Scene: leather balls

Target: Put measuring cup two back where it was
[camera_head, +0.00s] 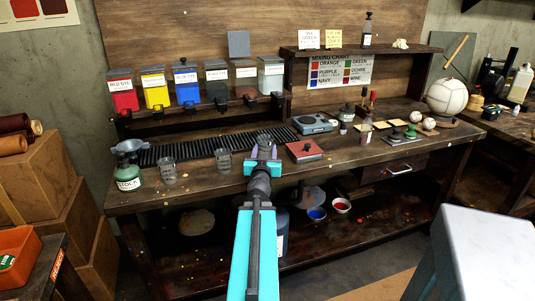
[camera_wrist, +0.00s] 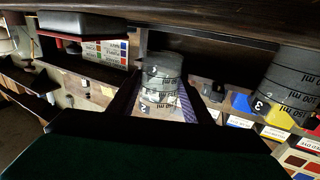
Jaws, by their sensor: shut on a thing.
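My gripper (camera_head: 263,150) is over the front part of the bench and shut on measuring cup two (camera_wrist: 160,78). In the wrist view this clear cup, marked 2, sits between the two fingers and appears upside down because the picture is inverted. In the head view my gripper hides most of it. Measuring cup three (camera_wrist: 290,85), marked 3, is close beside it in the wrist view. In the head view, a clear cup (camera_head: 224,161) stands left of my gripper and another clear cup (camera_head: 167,170) stands farther left. I cannot tell whether cup two touches the bench.
A black slotted rack (camera_head: 215,148) lies behind the cups. A red-topped box (camera_head: 304,151) and a grey scale (camera_head: 314,123) are to the right. A green STOCK bottle (camera_head: 128,177) and a funnel (camera_head: 129,146) are at the left end. Dye bins (camera_head: 186,85) line the back.

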